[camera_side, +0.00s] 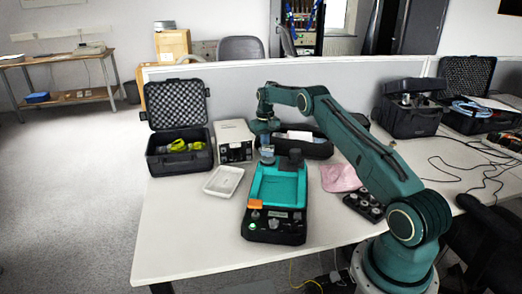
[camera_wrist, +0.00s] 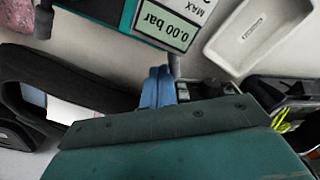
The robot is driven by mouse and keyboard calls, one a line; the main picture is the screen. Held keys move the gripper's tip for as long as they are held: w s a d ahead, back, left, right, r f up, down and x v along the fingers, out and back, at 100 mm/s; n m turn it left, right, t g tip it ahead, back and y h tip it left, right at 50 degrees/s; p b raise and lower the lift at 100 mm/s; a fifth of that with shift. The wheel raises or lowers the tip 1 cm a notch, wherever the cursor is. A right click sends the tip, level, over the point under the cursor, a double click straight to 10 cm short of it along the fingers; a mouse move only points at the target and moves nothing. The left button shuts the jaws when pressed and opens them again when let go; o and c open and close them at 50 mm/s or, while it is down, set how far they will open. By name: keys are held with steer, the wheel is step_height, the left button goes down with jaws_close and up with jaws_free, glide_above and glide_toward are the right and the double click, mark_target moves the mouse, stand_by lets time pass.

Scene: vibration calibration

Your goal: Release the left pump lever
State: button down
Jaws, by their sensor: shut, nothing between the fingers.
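The teal and black pump device (camera_side: 278,188) stands on the white table in the side view. Its pressure display (camera_wrist: 172,28), reading 0.00 bar, shows at the top of the wrist view. A short grey rod (camera_wrist: 175,66) juts from the device's edge beside the display; it may be the left pump lever. My gripper (camera_side: 266,154) is at the device's far left end. In the wrist view, its blue fingers (camera_wrist: 157,84) are together and empty, close to the rod; I cannot tell whether they touch it. The rod's lower end is partly hidden by the fingers.
A white tray (camera_side: 223,181) lies left of the device, with a white box (camera_side: 233,141) behind it. An open black case (camera_side: 179,155) stands farther left. The front left table is clear.

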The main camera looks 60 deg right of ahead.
steer(key=w+a+n, duration=0.1)
steer(key=n, duration=0.1)
steer(key=shift+w+a+n, duration=0.1)
steer(key=shift+a+n, duration=0.05)
steer(key=shift+n, duration=0.25)
step_height(320, 180, up, 7)
steer(key=a+n, duration=0.1)
steer(key=n, duration=0.2)
steer(key=shift+w+a, duration=0.25)
steer(key=shift+w, duration=0.1)
stand_by(0.5)
steer(key=shift+a+r, duration=0.1)
